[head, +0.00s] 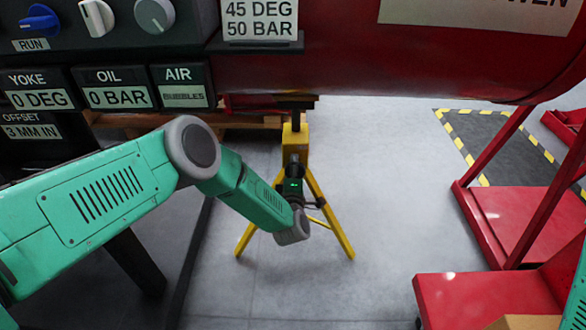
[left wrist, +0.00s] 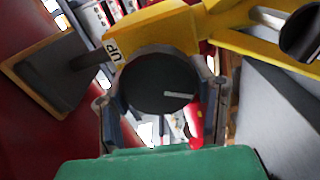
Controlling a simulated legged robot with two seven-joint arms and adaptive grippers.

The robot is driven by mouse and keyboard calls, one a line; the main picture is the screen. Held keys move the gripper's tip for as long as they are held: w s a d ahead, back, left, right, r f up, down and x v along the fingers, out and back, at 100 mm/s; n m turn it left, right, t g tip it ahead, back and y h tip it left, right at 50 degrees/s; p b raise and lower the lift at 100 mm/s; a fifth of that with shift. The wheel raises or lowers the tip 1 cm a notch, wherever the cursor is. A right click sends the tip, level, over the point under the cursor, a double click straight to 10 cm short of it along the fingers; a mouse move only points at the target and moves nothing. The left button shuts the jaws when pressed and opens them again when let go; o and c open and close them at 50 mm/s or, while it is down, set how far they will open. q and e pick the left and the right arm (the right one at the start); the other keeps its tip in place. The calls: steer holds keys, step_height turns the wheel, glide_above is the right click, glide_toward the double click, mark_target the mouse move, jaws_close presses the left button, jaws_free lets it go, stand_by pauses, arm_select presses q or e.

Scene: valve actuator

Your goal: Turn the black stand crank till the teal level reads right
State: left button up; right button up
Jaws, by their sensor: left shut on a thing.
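The yellow stand (head: 295,140) stands on splayed legs under the red body. The black stand crank shows in the left wrist view as a round dark knob (left wrist: 155,85) with a pale line at its lower right. My left gripper (head: 294,180) is at the stand's upper part and mostly hides the crank in the head view. In the left wrist view its fingers lie on either side of the knob, shut on it. The yellow part above the knob carries an "UP" label (left wrist: 113,49). I cannot make out a teal level. My right gripper is out of view.
A dark panel with knobs and readouts (head: 115,97) fills the upper left; YOKE reads 0 DEG, OIL 0 BAR, OFFSET 3 MM IN. The large red body (head: 350,65) hangs above. A red frame (head: 500,220) stands at right. Grey floor (head: 395,180) between is clear.

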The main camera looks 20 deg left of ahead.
arm_select(q)
steer(key=shift+s+d+f, duration=0.2)
steer(key=shift+d+f, duration=0.05)
steer(key=shift+f, duration=0.1)
steer(key=o, duration=1.2)
steer(key=shift+w+r, duration=0.1)
steer(key=shift+w, duration=0.05)
steer(key=v, duration=1.2)
